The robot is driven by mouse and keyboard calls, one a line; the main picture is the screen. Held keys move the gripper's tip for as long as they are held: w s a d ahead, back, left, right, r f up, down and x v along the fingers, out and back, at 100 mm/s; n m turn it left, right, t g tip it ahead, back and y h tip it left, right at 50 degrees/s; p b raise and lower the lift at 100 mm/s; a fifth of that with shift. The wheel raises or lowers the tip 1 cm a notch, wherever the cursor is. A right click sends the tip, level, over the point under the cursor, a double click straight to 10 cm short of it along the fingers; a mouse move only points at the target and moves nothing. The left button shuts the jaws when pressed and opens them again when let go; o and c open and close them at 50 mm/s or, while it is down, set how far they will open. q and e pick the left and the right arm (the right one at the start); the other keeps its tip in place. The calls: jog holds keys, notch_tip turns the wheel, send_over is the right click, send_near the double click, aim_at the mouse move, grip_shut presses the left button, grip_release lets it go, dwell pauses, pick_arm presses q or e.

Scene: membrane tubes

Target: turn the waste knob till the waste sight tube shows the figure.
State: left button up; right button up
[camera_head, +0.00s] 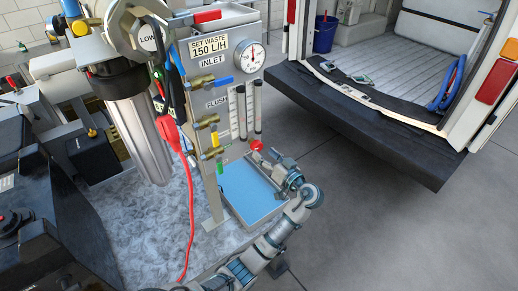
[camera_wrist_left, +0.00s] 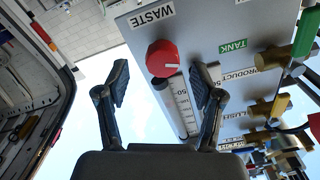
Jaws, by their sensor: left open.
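The red waste knob (camera_head: 256,145) is low on the panel's right side, below two sight tubes. In the left wrist view the red knob (camera_wrist_left: 162,58) sits beside the WASTE label.
A pressure gauge (camera_head: 251,57) and several valves with coloured handles line the panel (camera_head: 228,169). A blue-topped box (camera_head: 247,190) lies below my gripper. A red cable (camera_head: 190,210) hangs left of the panel. An open van bed (camera_head: 420,60) stands at the right, with clear floor before it.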

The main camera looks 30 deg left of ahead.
pick_arm(q)
jog(key=v, duration=0.7)
jog(key=shift+d, duration=0.35)
jog(key=shift+a, duration=0.15)
